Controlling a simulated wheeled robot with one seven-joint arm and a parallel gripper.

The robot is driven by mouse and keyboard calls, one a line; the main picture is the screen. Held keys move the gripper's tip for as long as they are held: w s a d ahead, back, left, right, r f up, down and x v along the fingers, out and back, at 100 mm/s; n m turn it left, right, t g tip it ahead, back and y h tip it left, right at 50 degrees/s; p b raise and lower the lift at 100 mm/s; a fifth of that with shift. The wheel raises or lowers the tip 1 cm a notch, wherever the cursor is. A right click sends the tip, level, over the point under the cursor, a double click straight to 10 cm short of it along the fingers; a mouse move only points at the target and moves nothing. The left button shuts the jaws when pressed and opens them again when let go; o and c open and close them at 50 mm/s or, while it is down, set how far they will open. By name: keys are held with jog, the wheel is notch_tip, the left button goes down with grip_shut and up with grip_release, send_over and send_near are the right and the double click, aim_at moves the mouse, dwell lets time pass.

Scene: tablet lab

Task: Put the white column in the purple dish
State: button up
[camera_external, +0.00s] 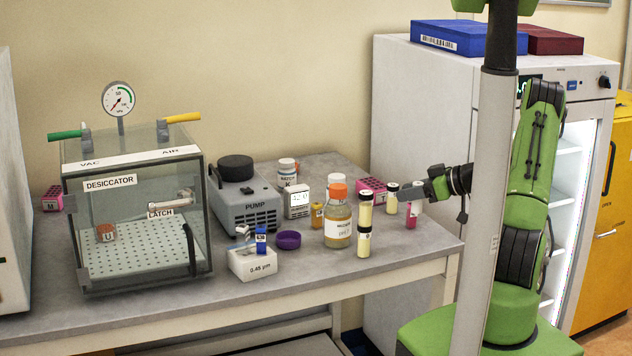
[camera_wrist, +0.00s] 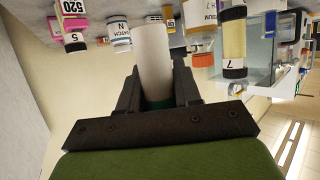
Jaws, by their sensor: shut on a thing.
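The white column (camera_wrist: 154,55) is a plain pale cylinder between my gripper's (camera_wrist: 160,95) fingers in the wrist view, its near end hidden by them. In the external view my gripper (camera_external: 420,195) is at the right part of the bench, shut on the column (camera_external: 417,208), of which only a small pale part shows. The purple dish (camera_external: 288,240) is a small round open dish on the bench, well to the left of my gripper, between the white box and the orange-capped bottle. I cannot make out the dish in the wrist view.
A pink rack (camera_external: 371,190) and another yellow vial (camera_external: 391,199) stand near my gripper. The pump (camera_external: 245,207), white box (camera_external: 253,265) and desiccator (camera_external: 135,215) are farther left.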

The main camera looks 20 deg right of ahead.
notch_tip(320, 180, up, 20)
jog(key=w+a+f+m+t+h+b, duration=0.1)
jog(key=w+a+f+b, duration=0.1)
jog(key=w+a+b, duration=0.35)
jog(key=w+a+f+m+t+h+b, duration=0.1)
jog(key=w+a+f+m+h+b, duration=0.15)
jog(key=w+a, duration=0.45)
jog(key=a+r+m+h+b, duration=0.2)
jog(key=a+r+h+b, duration=0.15)
jog(key=a, duration=1.15)
jog(key=shift+t+y, duration=0.4)
jog(key=f+b, duration=0.3)
jog(key=f, duration=2.4)
jog(key=shift+d+f, duration=0.1)
jog(key=shift+d, duration=0.1)
